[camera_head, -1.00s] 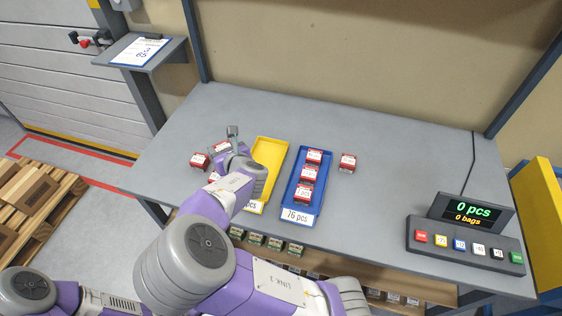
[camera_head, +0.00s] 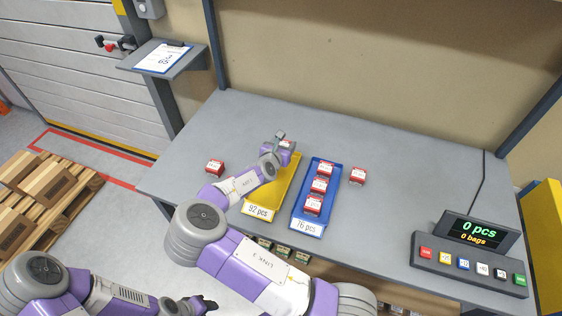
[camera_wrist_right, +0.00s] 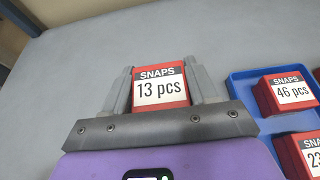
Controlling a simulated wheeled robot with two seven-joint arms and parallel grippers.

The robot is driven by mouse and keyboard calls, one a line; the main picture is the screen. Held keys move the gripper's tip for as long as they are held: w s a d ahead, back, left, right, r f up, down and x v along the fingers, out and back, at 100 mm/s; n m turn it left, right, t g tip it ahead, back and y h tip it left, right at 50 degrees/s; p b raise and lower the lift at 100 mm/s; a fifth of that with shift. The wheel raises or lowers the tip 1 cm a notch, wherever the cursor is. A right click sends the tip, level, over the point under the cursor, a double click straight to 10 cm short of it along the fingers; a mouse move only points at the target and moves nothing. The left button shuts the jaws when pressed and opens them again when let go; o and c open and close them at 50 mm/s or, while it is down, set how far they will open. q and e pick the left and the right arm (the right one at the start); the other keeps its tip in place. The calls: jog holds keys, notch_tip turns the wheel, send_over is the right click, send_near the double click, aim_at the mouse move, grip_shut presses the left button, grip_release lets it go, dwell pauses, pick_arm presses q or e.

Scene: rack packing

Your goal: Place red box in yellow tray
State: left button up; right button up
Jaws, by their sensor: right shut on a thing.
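A red box labelled SNAPS 13 pcs (camera_wrist_right: 160,88) sits between the two fingers of my right gripper (camera_wrist_right: 162,90), which is shut on it. In the head view my right gripper (camera_head: 281,141) and the held red box (camera_head: 288,145) are at the far end of the yellow tray (camera_head: 284,184); I cannot tell the height. The tray carries a 92 pcs label, and my arm hides part of its left side. Another red box (camera_head: 215,167) stands on the table left of my right arm. My left gripper (camera_head: 203,304) is low at the bottom, its jaw state unclear.
A blue tray (camera_head: 308,222) labelled 76 pcs, holding 3 red boxes, stands right of the yellow tray. A lone red box (camera_head: 358,176) is to its right. A counter display with buttons (camera_head: 467,262) stands at the right. The table's back is clear.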

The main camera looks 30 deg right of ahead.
jog(key=shift+f+b, duration=0.7)
jog(key=shift+f, duration=2.05)
jog(key=shift+f, duration=0.2)
jog(key=o, duration=1.1)
jog(key=shift+r, duration=0.2)
jog(key=shift+a+r, duration=0.15)
jog(key=shift+a, duration=0.1)
jog(key=p+v, duration=0.2)
jog(key=v, duration=0.9)
jog(key=shift+s+a, duration=0.2)
jog(key=shift+s, duration=0.15)
